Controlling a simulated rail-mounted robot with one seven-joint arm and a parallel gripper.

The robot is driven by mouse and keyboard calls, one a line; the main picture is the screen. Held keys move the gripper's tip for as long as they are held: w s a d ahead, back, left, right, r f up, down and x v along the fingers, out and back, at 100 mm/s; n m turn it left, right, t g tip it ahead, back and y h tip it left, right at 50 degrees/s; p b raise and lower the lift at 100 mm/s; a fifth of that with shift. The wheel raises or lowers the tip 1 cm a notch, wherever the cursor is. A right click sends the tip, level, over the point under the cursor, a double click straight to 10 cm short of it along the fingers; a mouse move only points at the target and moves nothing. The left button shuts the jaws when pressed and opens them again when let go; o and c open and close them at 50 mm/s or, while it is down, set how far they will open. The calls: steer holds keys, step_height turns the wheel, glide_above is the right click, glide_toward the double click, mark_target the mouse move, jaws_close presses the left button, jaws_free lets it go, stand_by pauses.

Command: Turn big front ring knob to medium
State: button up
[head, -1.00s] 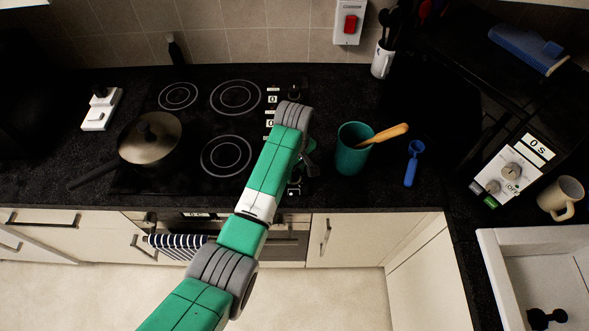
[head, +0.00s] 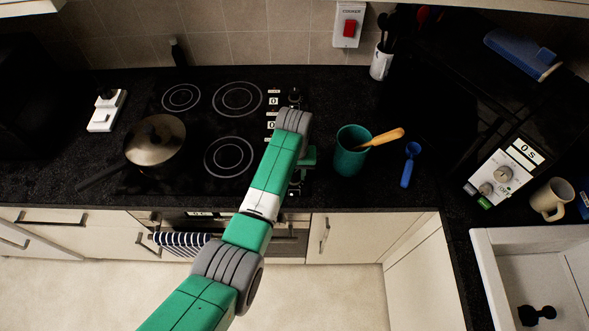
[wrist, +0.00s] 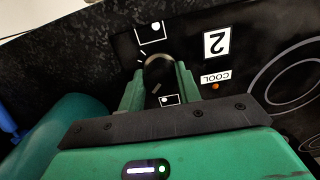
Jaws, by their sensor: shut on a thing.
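In the wrist view a round dark knob (wrist: 158,68) with a pale rim stands between the two green fingers of my gripper (wrist: 160,82), which is shut on it. In the head view my gripper (head: 304,167) is at the front right of the black cooktop (head: 205,184), partly behind my arm, and the held knob is hidden there. The front right ring (head: 229,157) is bare.
A lidded pan (head: 155,140) stands on the left of the cooktop. A teal cup (head: 350,158) with a wooden-handled utensil (head: 385,137) stands close to the right of my gripper, with a blue scoop (head: 408,170) beyond. Another knob (head: 294,96) is at the back.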

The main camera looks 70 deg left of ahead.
steer(key=m+p, duration=0.1)
steer(key=m, duration=0.4)
steer(key=shift+a+r, duration=0.1)
steer(key=shift+r, duration=0.05)
steer(key=m, duration=0.5)
steer(key=shift+m, duration=0.4)
steer(key=o, duration=1)
steer(key=shift+c, duration=0.2)
step_height(320, 180, up, 8)
steer(key=shift+f, duration=0.15)
